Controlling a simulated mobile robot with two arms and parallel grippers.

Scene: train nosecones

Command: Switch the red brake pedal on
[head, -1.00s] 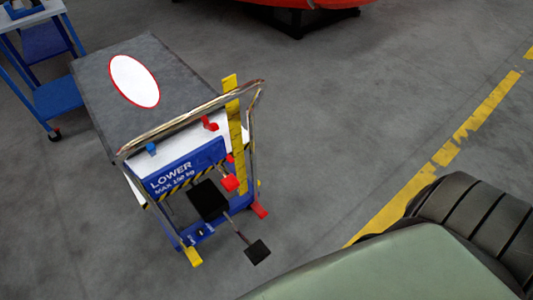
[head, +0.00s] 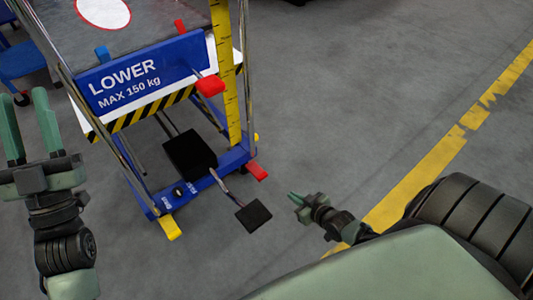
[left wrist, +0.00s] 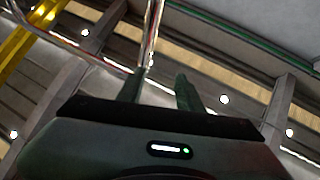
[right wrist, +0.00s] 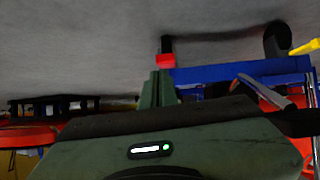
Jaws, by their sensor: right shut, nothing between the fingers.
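The red brake pedal (head: 257,170) sticks out at the lower right corner of the trolley's blue base, near the floor. In the right wrist view a red pedal (right wrist: 166,61) shows just beyond my fingertips. My right gripper (head: 293,197) is shut and empty, low, to the right of the red pedal and apart from it in the head view. It also shows in the right wrist view (right wrist: 159,74). My left gripper (head: 22,90) is raised at the left edge, open and empty, with a gap between its fingers in the left wrist view (left wrist: 158,78).
The trolley's blue base (head: 204,180) also carries a yellow pedal (head: 170,227) at the left. A black foot pedal (head: 253,215) juts forward on a bar. A red lever (head: 210,86) hangs beside the yellow ruler (head: 227,95). Floor to the right is clear.

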